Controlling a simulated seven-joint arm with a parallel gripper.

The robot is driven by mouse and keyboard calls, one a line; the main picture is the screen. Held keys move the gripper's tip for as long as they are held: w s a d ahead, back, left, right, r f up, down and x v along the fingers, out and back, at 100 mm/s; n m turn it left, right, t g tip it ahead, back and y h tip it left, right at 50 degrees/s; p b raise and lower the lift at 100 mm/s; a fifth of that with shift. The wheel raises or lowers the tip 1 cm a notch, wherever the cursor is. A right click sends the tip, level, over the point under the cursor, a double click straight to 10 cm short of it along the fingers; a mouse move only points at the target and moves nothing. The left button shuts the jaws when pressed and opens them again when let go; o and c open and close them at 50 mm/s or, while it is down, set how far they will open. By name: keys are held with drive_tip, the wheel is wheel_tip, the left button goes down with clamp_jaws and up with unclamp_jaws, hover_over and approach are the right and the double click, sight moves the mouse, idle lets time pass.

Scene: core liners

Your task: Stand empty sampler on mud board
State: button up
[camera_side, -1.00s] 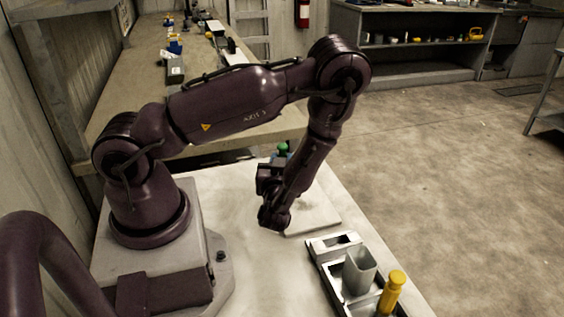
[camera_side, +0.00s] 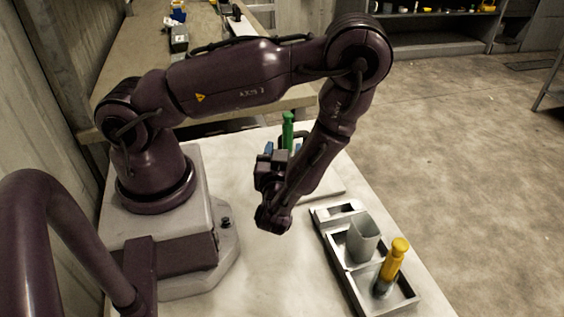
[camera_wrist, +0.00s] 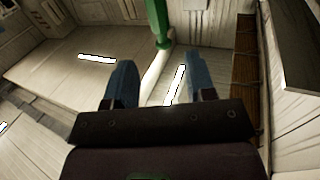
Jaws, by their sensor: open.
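A green-handled sampler (camera_side: 288,130) stands upright behind my gripper in the side view. In the wrist view its green handle (camera_wrist: 157,18) runs down into a pale tube (camera_wrist: 155,72) seen between the fingers. My gripper (camera_side: 282,151) is open, with blue fingertips on either side of that line; it also shows in the wrist view (camera_wrist: 163,72). I see no grip on the sampler. A pale flat board (camera_side: 322,188) lies on the table beyond my gripper, partly covered by my arm. Where the sampler's foot rests is hidden, and whether it is empty cannot be told.
A metal tray (camera_side: 345,283) with compartments lies at the front right. It holds a grey open cup (camera_side: 362,238) and a yellow-handled sampler (camera_side: 393,262) leaning slightly. The white tabletop (camera_side: 275,275) is clear between my base and the tray.

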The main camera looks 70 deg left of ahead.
drive_tip(key=w+d+r+h, duration=0.1)
drive_tip(key=w+d+h, duration=0.7)
drive_tip(key=w+d+r+m+t+h, duration=0.2)
drive_tip(key=w+d+r+m+h, duration=0.15)
drive_tip(key=d+r+h, duration=0.45)
drive_tip(key=s+a+r+m+h, duration=0.1)
drive_tip(key=s+r+m+h, duration=0.15)
drive_tip(key=r, duration=0.25)
drive_tip(key=s+r+m+h, duration=0.1)
drive_tip(key=r+m, duration=0.2)
drive_tip(key=r, duration=0.3)
drive_tip(key=s+a+r+m+g+y, duration=0.1)
drive_tip(key=s+a+r+m, duration=0.1)
drive_tip(key=s, duration=0.4)
drive_tip(key=s+a+r+m+g+y, duration=0.2)
drive_tip(key=s+a+r, duration=0.1)
drive_tip(key=s+a, duration=0.2)
drive_tip(key=shift+s+m, duration=0.3)
drive_tip(key=shift+s, duration=0.4)
